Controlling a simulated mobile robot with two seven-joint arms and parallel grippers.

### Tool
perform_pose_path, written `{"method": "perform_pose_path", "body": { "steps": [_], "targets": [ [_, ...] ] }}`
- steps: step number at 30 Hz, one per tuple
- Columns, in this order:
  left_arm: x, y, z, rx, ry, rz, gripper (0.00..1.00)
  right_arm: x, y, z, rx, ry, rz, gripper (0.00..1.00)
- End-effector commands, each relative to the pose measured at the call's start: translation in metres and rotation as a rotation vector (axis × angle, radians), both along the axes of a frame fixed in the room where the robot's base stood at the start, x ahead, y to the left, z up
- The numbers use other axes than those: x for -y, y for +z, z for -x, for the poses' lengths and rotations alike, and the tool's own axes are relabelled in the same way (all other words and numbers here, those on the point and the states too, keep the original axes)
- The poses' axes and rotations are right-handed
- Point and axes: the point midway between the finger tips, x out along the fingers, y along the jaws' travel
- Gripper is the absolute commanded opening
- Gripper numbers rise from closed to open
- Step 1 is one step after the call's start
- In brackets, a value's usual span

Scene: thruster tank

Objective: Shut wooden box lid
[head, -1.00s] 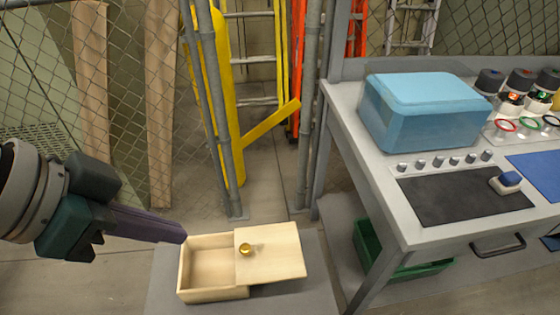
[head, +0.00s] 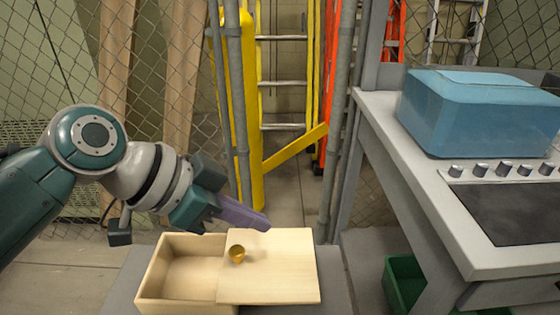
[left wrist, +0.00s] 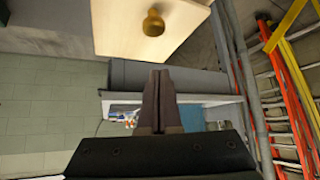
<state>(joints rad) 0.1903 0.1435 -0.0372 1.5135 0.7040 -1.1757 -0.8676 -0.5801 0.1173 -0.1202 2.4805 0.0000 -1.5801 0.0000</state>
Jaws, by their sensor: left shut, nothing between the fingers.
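The wooden box (head: 150,290) stands on a grey surface at the bottom of the head view. Its lid (head: 285,265) is slid to the right, so the left part of the box is open and its inside looks empty. A small brass knob (head: 237,254) sits near the lid's left edge. My left gripper (head: 262,222) is shut and empty, just above and behind the lid, near the knob. In the left wrist view the shut fingers (left wrist: 158,100) show below the lid (left wrist: 125,40) and its knob (left wrist: 153,23), apart from both. My right gripper is not in view.
A grey workbench (head: 425,190) with a blue translucent bin (head: 470,115) stands at the right. A green crate (head: 400,280) is under it. Behind the box are a chain-link fence with posts (head: 240,110) and yellow ladders (head: 285,90).

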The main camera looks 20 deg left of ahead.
Motion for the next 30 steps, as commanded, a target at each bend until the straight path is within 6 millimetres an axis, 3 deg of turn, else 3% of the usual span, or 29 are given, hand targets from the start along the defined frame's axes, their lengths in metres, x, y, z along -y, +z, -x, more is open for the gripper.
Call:
{"method": "perform_pose_path", "body": {
  "steps": [4,13,26,30],
  "targets": [
    [0.017,-0.026,-0.014,-0.003,-0.002,0.002,0.0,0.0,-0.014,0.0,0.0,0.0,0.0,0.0],
    [-0.011,-0.029,0.011,-0.002,0.001,-0.001,0.0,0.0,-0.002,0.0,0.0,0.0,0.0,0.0],
    [-0.015,-0.03,0.014,0.0,0.0,-0.002,0.0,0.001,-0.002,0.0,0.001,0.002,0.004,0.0],
    [-0.025,-0.031,0.016,-0.002,0.0,-0.006,0.0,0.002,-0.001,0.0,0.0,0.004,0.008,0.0]
  ]
}}
